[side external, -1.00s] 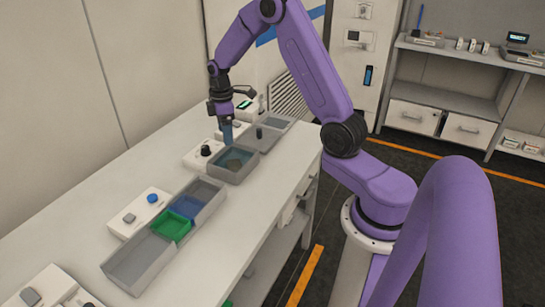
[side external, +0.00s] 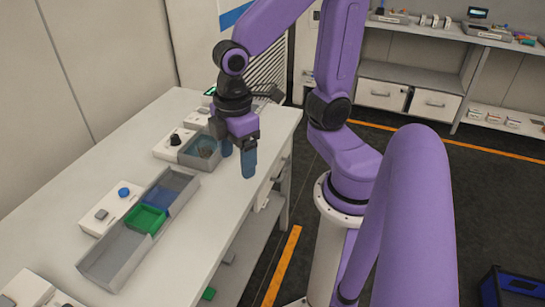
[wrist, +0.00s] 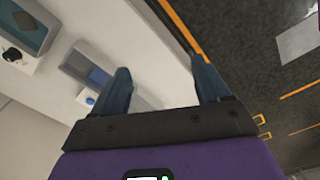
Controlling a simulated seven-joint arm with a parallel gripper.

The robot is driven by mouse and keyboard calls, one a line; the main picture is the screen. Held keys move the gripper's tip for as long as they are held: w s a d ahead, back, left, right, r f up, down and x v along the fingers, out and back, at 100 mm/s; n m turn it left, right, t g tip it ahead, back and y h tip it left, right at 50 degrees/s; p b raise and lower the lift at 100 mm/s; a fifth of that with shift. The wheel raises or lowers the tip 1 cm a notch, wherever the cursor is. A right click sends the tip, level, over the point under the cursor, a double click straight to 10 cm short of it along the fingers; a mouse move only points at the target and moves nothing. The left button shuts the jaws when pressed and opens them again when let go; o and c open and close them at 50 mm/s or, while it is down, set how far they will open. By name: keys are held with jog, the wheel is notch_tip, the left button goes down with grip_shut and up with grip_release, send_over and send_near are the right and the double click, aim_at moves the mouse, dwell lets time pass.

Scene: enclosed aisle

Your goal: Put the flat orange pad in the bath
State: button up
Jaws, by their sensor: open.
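My gripper (side external: 238,156) is open and empty, its two blue fingers spread above the bench's right edge. In the wrist view, the gripper (wrist: 165,85) has only white bench and floor between its fingers. A grey tray (side external: 186,158) with a dull bluish inside stands just left of the fingers. It may be the bath; a dim brownish shape lies in it, too unclear to name. A tray corner also shows in the wrist view (wrist: 62,16). I cannot make out a flat orange pad for certain in any view.
A long grey tray (side external: 100,262) with a green bin (side external: 147,219) and a blue section (side external: 172,190) lies nearer on the white bench. Control boxes with a blue button (side external: 124,191) and black knob (side external: 175,140) line the wall side. The bench's right strip is clear.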

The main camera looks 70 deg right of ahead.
jog(key=s+d, duration=0.1)
jog(key=s, duration=0.6)
jog(key=shift+d+n, duration=0.15)
jog(key=shift+n, duration=0.15)
